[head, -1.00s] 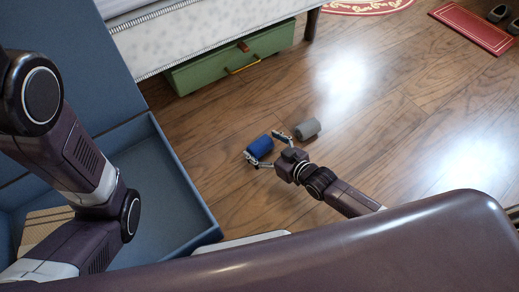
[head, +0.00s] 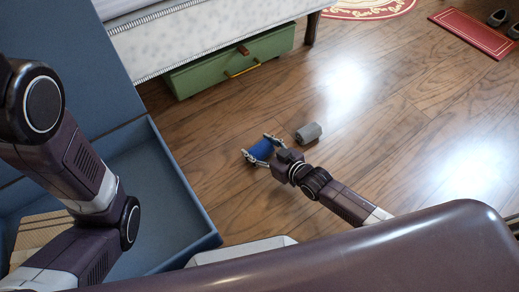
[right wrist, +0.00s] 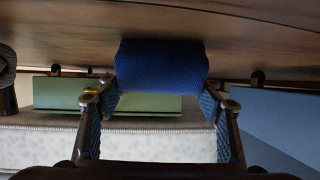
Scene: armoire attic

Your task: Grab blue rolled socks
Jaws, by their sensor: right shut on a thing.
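The blue rolled socks (head: 261,150) are a small dark-blue ribbed roll near the middle of the head view, at floor level. My right gripper (head: 260,149) is shut on them, one finger at each end. In the right wrist view the blue rolled socks (right wrist: 162,66) sit between the two fingertips of the right gripper (right wrist: 160,92). I cannot tell whether they touch the floor. My left arm (head: 90,170) shows at the left of the head view, but its gripper is out of view.
A grey roll (head: 309,132) lies on the floor just right of the socks. An open blue box (head: 185,190) stands at left. A green drawer box (head: 230,62) is under the bed (head: 190,40).

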